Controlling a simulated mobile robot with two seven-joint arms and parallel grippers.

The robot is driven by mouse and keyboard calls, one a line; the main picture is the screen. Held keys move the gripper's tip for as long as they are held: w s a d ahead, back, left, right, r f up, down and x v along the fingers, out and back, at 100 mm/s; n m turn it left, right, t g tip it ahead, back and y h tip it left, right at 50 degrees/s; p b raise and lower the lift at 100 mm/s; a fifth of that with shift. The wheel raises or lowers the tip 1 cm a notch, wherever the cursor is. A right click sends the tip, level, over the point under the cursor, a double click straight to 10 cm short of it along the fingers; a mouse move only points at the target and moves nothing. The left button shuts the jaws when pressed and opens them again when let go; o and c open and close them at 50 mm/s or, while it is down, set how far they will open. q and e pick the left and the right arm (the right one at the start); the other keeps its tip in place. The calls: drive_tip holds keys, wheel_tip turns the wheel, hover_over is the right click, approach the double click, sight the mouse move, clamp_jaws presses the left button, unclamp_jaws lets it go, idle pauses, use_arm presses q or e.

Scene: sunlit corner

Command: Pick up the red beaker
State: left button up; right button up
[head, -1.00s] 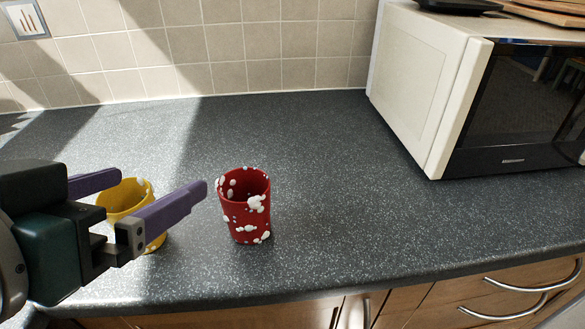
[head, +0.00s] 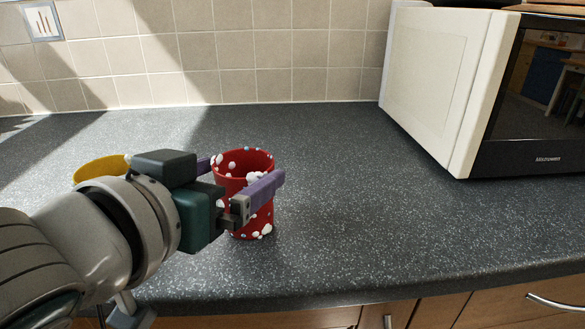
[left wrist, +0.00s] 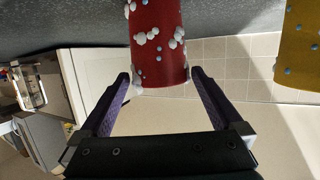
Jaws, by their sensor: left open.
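The red beaker (head: 229,168), dotted with white and pale blue blobs, stands upright on the grey speckled counter. It also shows in the left wrist view (left wrist: 158,48), between and just ahead of the two fingers. My left gripper (head: 240,172) is open, with one purple finger on each side of the beaker in the head view. The near finger and the gripper body hide part of the beaker. In the left wrist view the open left gripper (left wrist: 158,85) has its fingertips near the beaker's rim. I cannot tell whether they touch it. My right gripper is not in view.
A yellow beaker (head: 98,170) stands left of the red one, mostly hidden behind my left arm. A white microwave (head: 440,85) stands at the right. A tiled wall closes the back. The counter (head: 370,220) is clear right of the red beaker.

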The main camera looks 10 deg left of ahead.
sight(256, 164)
use_arm(q)
drive_tip(key=x, duration=0.3)
drive_tip(key=shift+w+f, duration=0.1)
drive_tip(key=shift+c, duration=0.2)
drive_tip(key=c, duration=1)
drive_tip(key=shift+c, duration=0.2)
